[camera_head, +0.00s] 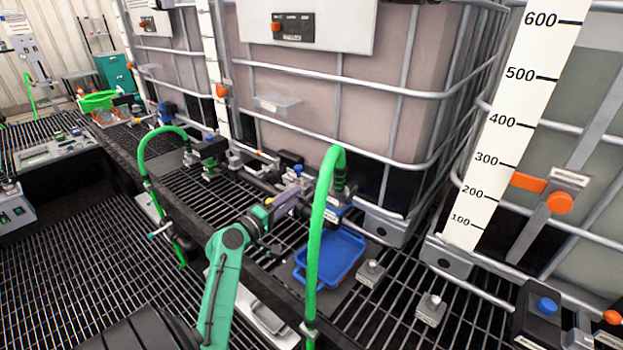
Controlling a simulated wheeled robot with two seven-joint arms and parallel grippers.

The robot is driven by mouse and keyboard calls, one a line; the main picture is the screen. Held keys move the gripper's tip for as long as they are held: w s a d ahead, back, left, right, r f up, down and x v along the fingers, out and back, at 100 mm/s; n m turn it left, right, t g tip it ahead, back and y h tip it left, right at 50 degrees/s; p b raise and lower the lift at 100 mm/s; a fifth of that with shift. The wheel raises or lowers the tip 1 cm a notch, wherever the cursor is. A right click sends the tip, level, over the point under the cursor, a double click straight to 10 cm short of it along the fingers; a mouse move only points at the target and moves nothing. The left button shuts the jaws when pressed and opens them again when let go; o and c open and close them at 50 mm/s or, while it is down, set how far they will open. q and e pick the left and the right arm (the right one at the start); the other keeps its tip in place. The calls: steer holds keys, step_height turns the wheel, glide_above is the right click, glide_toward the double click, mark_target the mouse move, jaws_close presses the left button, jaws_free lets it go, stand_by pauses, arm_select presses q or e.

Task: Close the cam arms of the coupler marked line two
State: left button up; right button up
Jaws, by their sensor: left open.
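A dark coupler (343,196) with a small blue-and-white label sits below the middle tote, at the top end of a thick green hose (320,225). The label is too small to read, and the cam arms cannot be made out clearly. My left gripper (312,190) reaches up from the bottom and is open, close beside this coupler on its left. Whether it touches the coupler cannot be told, as the hose partly covers the spot. A second coupler (208,150) with another green hose (145,150) stands farther back on the left. My right gripper is not in view.
A blue tray (345,262) lies on the grating below the coupler. Small metal blocks (431,309) stand to its right. Caged totes (340,100) line the back. A white level scale (500,135) stands at right. The grating at lower left is mostly clear.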

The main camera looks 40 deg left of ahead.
mark_target(318, 181)
arm_select(q)
steer(key=w+p, duration=0.2)
steer(key=w, duration=1)
steer(key=shift+w+p, duration=0.3)
steer(key=shift+p, duration=0.05)
steer(key=shift+w+a, duration=0.1)
steer(key=shift+w, duration=0.3)
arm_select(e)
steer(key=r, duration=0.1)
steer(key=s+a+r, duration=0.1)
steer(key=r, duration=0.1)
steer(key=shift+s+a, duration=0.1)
arm_select(q)
jaws_close()
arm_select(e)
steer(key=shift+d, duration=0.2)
